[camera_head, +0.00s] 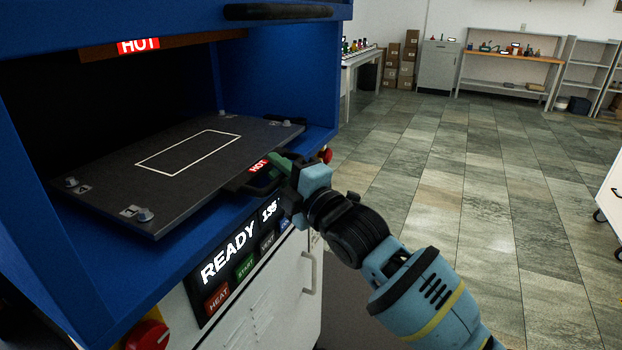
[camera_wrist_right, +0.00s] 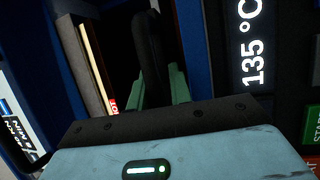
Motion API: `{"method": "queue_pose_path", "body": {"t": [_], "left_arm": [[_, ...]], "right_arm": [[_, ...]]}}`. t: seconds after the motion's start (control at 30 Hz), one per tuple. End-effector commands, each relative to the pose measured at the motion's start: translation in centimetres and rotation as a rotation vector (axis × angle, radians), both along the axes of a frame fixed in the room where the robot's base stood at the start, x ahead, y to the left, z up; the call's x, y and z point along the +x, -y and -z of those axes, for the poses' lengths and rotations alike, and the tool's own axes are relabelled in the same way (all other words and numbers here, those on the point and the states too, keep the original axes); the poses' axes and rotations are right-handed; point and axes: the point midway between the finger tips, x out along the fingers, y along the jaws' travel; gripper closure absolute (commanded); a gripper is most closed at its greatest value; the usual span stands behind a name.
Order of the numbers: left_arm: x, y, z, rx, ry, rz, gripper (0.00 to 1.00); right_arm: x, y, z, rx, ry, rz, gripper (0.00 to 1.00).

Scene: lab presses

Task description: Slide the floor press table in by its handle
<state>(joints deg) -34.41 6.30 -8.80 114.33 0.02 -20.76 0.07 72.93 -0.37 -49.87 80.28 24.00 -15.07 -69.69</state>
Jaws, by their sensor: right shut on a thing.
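The floor press table (camera_head: 190,155) is a dark flat plate with a white rectangle outline and bolts near its corners. It lies in the blue press opening, its front edge near the opening's front. Its black handle (camera_head: 243,183), beside a red HOT label, sticks out at the front edge. My right gripper (camera_head: 279,168) is shut on the handle. In the right wrist view the handle (camera_wrist_right: 150,60) stands as a dark bar between the green fingers (camera_wrist_right: 152,88). The gripper hides part of the handle. My left gripper is not in view.
The blue press frame (camera_head: 285,75) surrounds the table, with a black bar (camera_head: 277,11) above. Below is a panel (camera_head: 240,255) reading READY and 135, with a red knob (camera_head: 147,335) at lower left. Open tiled floor (camera_head: 470,190) lies to the right.

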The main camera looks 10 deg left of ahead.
Motion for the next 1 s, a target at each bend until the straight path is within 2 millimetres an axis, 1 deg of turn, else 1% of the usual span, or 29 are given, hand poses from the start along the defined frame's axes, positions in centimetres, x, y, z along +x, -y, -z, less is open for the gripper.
{"method": "queue_pose_path", "body": {"t": [0.03, 0.2, 0.37, 0.67, 0.7, 0.8, 1.0], "left_arm": [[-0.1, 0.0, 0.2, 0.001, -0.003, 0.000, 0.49], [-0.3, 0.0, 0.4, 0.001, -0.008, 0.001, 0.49], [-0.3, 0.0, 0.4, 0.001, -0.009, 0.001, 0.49], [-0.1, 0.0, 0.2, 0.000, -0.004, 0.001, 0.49], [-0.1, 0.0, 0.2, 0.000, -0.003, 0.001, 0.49], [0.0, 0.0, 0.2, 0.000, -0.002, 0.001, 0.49], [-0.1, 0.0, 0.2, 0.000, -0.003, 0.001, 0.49]], "right_arm": [[0.1, -0.6, -1.0, 0.016, 0.014, -0.002, 1.00], [0.5, -1.8, -1.1, 0.018, 0.015, -0.002, 1.00], [0.7, -2.2, -1.2, 0.017, 0.017, -0.001, 1.00], [0.6, -2.2, -1.3, 0.018, 0.019, -0.002, 1.00], [0.6, -2.2, -1.3, 0.018, 0.019, -0.002, 0.76], [0.6, -2.2, -1.2, 0.017, 0.019, -0.002, 0.64], [0.6, -2.2, -0.9, 0.014, 0.017, -0.002, 0.64]]}}
